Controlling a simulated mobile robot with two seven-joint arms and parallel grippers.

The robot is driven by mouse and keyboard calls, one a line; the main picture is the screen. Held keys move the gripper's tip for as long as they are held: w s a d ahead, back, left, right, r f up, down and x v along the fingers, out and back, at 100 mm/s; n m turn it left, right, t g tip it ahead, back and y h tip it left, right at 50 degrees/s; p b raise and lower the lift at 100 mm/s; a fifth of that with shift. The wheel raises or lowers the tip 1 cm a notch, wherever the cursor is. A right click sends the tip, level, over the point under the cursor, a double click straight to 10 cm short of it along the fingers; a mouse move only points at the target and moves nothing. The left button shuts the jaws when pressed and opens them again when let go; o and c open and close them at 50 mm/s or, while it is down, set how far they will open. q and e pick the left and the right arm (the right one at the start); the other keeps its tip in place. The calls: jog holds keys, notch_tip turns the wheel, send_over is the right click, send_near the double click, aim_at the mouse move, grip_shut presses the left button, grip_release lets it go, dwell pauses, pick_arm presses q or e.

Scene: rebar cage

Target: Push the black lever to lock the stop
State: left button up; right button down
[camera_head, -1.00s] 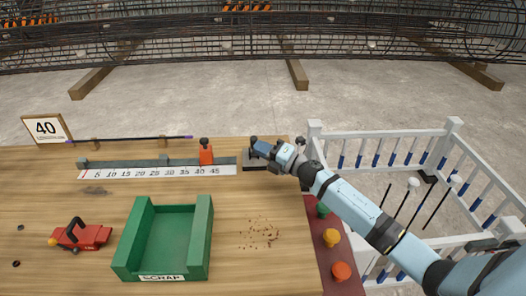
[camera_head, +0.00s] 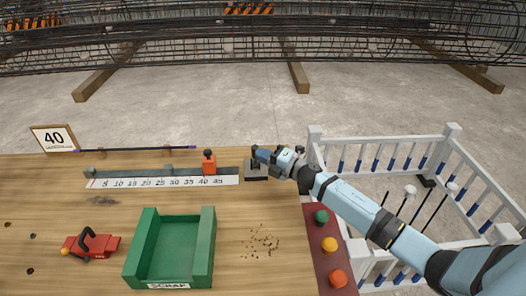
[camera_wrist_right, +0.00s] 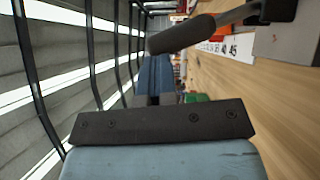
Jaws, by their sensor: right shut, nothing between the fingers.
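The orange stop (camera_head: 209,165) stands at the right part of the ruler (camera_head: 165,182), with a black knob-like top (camera_head: 208,153). A grey block (camera_head: 256,172) sits at the ruler's right end, and a small dark upright part shows at my right gripper's tip. My right gripper (camera_head: 264,155) is shut and empty, above this block and right of the orange stop. In the right wrist view a black-handled lever (camera_wrist_right: 182,35) on a metal arm lies close beside the blue fingers (camera_wrist_right: 152,80). I cannot tell whether they touch. My left gripper is out of view.
A green scrap bin (camera_head: 207,250), a red tool (camera_head: 92,245) and a purple-tipped rod (camera_head: 140,149) are on the wooden bench (camera_head: 60,195). Coloured buttons (camera_head: 329,244) line its right edge. A white railing (camera_head: 385,139) stands beyond.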

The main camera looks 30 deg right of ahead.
jog(key=w+d+r+m+g+h+p, duration=0.1)
jog(key=w+d+m+p, duration=0.3)
jog(key=w+p, duration=0.4)
jog(key=shift+r+g+p, duration=0.55)
jog(key=shift+g+p, duration=0.3)
jog(key=shift+g, duration=0.05)
jog(key=shift+w+d+f, duration=0.1)
jog(key=shift+w, duration=0.1)
